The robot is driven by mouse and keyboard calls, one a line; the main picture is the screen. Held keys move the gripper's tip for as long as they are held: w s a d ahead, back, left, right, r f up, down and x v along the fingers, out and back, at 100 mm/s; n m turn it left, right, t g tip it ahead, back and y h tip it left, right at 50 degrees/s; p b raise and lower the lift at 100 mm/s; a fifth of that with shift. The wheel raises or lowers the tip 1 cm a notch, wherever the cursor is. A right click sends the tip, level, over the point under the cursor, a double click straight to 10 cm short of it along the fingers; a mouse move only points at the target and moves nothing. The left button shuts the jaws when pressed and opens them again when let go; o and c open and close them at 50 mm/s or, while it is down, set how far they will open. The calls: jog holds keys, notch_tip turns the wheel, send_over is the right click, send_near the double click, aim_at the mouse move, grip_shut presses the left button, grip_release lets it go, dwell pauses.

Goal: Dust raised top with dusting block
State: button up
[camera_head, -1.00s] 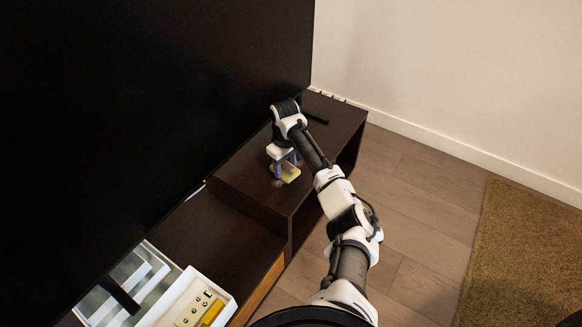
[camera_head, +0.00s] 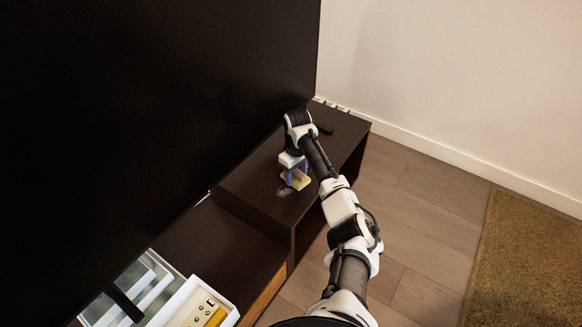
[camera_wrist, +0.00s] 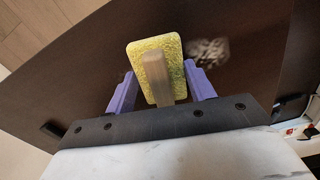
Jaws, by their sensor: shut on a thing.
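The dusting block is a yellow sponge-like pad (camera_wrist: 172,46) with a tan handle (camera_wrist: 158,78). In the wrist view my gripper (camera_wrist: 160,88) has its purple fingers on either side of the handle, shut on it. In the head view my gripper (camera_head: 295,176) holds the yellow block (camera_head: 299,181) low over the raised top, a dark brown raised section (camera_head: 245,190) of the cabinet. Whether the pad touches the surface cannot be told. A greyish dust patch (camera_wrist: 209,52) lies just right of the pad in the wrist view; it also shows in the head view (camera_head: 284,191).
A large black screen (camera_head: 140,90) stands along the left of the cabinet. A dark small object (camera_head: 324,129) lies at the raised top's far end. White trays (camera_head: 200,303) sit on the lower section. Wooden floor is open to the right, with a rug (camera_head: 525,255).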

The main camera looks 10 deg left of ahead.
jog(key=shift+s+d+r+p, duration=0.15)
jog(key=shift+s+d+p, duration=0.15)
jog(key=shift+d+p, duration=0.25)
jog(key=shift+d, duration=0.25)
jog(key=shift+w+d+f+b, duration=0.25)
jog(key=shift+w+f+b, duration=0.1)
jog(key=shift+w+b, duration=0.4)
jog(key=shift+w+d, duration=0.15)
jog(key=shift+w, duration=0.15)
jog(key=shift+w+a+r+b, duration=0.1)
jog(key=shift+w+a+b, duration=0.2)
jog(key=shift+a, duration=0.3)
jog(key=shift+w+a+f+b, duration=0.15)
jog(key=shift+a+b, duration=0.1)
jog(key=shift+a, duration=0.4)
jog(key=shift+w+a+r+b, duration=0.15)
jog(key=shift+w+a+b, duration=0.15)
jog(key=shift+a, duration=0.3)
jog(key=shift+r, duration=0.15)
notch_tip(320, 180, up, 6)
jog(key=p, duration=0.5)
jog(key=shift+p, duration=0.35)
